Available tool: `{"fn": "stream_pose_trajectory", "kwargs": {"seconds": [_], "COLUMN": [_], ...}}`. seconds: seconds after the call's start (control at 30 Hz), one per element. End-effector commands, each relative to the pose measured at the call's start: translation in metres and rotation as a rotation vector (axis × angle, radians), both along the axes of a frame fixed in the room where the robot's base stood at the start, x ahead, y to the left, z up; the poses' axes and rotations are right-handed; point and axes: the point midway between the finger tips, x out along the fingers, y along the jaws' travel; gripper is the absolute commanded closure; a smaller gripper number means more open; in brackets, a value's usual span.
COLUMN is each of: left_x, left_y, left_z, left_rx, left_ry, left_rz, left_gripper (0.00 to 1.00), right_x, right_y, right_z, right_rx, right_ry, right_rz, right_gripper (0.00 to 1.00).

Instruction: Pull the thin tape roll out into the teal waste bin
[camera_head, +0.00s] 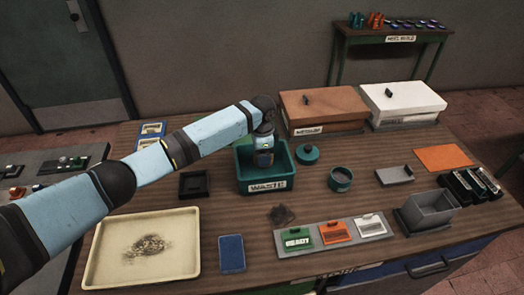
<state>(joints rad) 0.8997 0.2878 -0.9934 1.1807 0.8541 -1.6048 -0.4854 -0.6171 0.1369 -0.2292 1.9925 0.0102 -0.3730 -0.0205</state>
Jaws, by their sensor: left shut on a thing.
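The teal waste bin (289,163) stands open near the middle of the table, with a WASTE label on its front. My left gripper (264,159) points down over the bin's opening and looks to be inside its rim. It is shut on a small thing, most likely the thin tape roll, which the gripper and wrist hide. I cannot tell whether that thing touches the bin floor. No other tape roll can be made out clearly. My right gripper is not in view.
A teal lid (308,154) and a round dark pot (341,179) stand right of the bin. A black square tray (194,184) is to its left. A brown lidded box (330,106) and a white one (405,102) stand behind. A cream tray (187,265) lies in front.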

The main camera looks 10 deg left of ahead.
Motion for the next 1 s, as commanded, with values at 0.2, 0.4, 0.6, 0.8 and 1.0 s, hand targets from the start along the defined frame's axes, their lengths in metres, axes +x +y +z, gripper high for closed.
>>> {"fn": "stream_pose_trajectory", "kwargs": {"seconds": [0.2,0.4,0.6,0.8,1.0], "left_x": [0.000,0.000,0.000,0.000,0.000], "left_y": [0.000,0.000,-0.001,-0.001,0.000], "left_z": [-0.007,-0.013,-0.019,-0.025,-0.031], "left_rx": [-0.001,-0.001,-0.002,-0.001,-0.001], "left_ry": [0.000,0.000,-0.001,0.001,0.001], "left_rz": [0.000,0.000,0.000,-0.001,-0.001], "left_gripper": [0.60,0.60,0.60,0.60,0.60], "right_x": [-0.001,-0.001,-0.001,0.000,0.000], "right_y": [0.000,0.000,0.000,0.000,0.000], "right_z": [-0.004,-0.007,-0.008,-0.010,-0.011], "right_rx": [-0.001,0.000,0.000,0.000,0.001], "right_ry": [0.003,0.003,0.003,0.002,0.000], "right_rz": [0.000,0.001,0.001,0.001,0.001], "right_gripper": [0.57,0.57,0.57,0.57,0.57]}}
